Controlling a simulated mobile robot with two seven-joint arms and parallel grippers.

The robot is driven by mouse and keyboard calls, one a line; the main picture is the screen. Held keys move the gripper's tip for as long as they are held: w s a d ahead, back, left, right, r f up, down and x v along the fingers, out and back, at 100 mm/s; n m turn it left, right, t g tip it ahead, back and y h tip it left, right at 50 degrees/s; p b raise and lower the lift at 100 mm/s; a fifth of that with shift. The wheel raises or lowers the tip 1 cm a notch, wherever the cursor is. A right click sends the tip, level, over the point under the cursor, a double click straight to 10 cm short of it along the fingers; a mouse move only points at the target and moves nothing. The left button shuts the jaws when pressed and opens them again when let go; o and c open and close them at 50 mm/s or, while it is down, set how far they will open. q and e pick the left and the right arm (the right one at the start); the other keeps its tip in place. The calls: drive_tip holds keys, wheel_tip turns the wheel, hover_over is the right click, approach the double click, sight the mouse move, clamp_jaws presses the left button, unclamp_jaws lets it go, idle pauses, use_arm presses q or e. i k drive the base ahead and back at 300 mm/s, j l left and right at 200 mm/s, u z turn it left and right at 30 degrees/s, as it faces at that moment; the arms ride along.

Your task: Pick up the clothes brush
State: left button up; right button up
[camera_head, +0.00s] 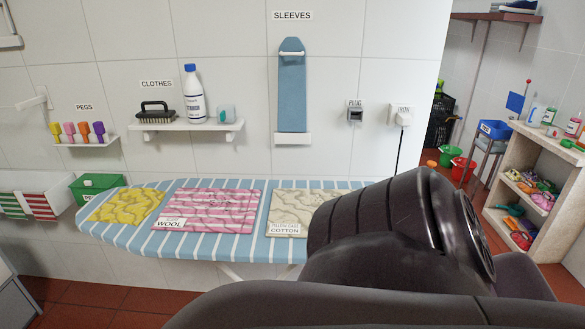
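My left gripper does not show either. Nothing is seen touching the brush.
A striped ironing board (130,241) with folded cloths stands below the shelf. A light blue block (226,114) is on the shelf's right end. Colored pegs (77,131) sit on a smaller shelf to the left. A side shelf unit (547,200) stands at the right.

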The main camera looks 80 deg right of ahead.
sight(166, 116)
drive_tip(key=l+z, duration=0.1)
drive_tip(key=z, duration=2.05)
